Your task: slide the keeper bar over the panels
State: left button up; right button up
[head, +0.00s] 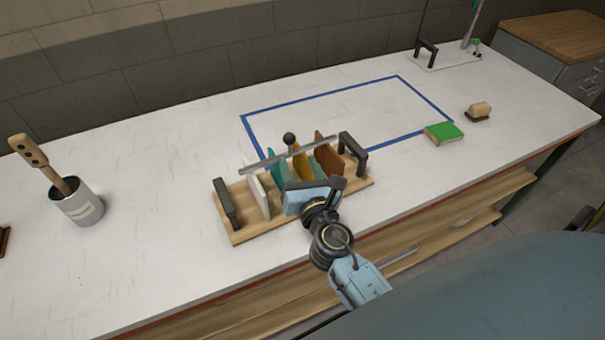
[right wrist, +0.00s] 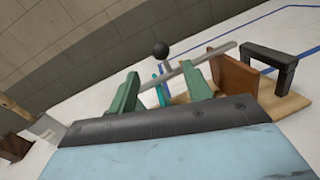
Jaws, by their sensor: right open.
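The grey keeper bar (head: 320,144) runs along the rack at the height of the panel tops, with a black ball knob (head: 289,138) standing up from it. The wooden rack base (head: 238,236) holds upright panels: a white one (head: 258,195), a yellow one (head: 301,167) and a brown one (head: 328,160). My right gripper (head: 294,166) is open at the rack's front side, its body hiding part of the panels. In the right wrist view its two green fingers (right wrist: 160,88) point toward the bar (right wrist: 215,54) and knob (right wrist: 160,49); contact is unclear. My left gripper is out of view.
Black handles (head: 226,203) (head: 353,155) stand at both rack ends. A can with a wooden-handled tool (head: 80,205) stands left. A blue tape outline (head: 320,90) lies behind the rack, mostly clear inside. A green block (head: 443,133) and a brush (head: 479,111) lie right.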

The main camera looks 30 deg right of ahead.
jog(key=shift+v, duration=1)
